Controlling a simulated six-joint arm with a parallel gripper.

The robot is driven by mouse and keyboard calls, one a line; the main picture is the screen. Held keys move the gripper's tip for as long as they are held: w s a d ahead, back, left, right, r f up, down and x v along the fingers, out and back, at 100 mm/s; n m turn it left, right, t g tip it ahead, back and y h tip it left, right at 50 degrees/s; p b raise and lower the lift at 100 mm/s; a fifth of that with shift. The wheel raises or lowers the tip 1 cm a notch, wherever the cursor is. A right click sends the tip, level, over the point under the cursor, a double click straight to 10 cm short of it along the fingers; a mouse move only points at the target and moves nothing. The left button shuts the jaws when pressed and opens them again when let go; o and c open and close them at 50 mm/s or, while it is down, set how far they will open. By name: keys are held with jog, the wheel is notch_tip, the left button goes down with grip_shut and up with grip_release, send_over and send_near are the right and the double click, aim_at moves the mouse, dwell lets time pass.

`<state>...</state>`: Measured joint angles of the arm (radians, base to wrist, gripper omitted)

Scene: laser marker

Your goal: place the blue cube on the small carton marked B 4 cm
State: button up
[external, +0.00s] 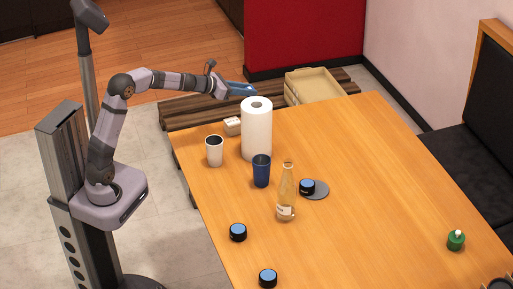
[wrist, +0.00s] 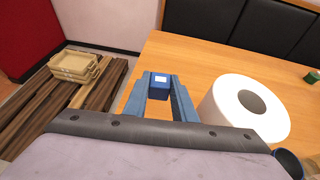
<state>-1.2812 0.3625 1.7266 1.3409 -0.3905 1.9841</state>
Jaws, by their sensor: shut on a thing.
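My gripper (external: 243,90) is above the far left part of the table, behind the paper towel roll. In the wrist view its blue fingers (wrist: 159,93) are shut on the blue cube (wrist: 159,89), which has a white patch on its upper face. In the external view I cannot tell the cube from the blue fingers. A small white carton (external: 232,126) stands on the table just left of the roll, below my gripper. Its marking is too small to read. I cannot make the carton out in the wrist view.
The tall paper towel roll (external: 257,130) stands close to the carton and also shows in the wrist view (wrist: 248,105). A white cup (external: 214,151), a blue cup (external: 261,171) and a glass bottle (external: 286,198) stand nearer. Beige crates (external: 315,86) sit on slatted wood beyond the table.

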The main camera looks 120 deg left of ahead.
jog(key=m+t, duration=0.1)
send_over(231, 122)
notch_tip(231, 122, down, 2)
jog(key=shift+h, duration=0.3)
jog(key=shift+d+f+b, duration=0.15)
jog(key=shift+f+b, duration=0.9)
jog(key=shift+f, duration=4.1)
jog(key=shift+f+b, duration=0.2)
jog(key=shift+b, duration=0.1)
jog(key=o, duration=1)
jog(key=shift+r, duration=0.15)
jog(key=shift+r+p, duration=0.2)
jog(key=shift+p, duration=0.2)
jog(key=v, duration=1.2)
jog(key=shift+f, duration=0.1)
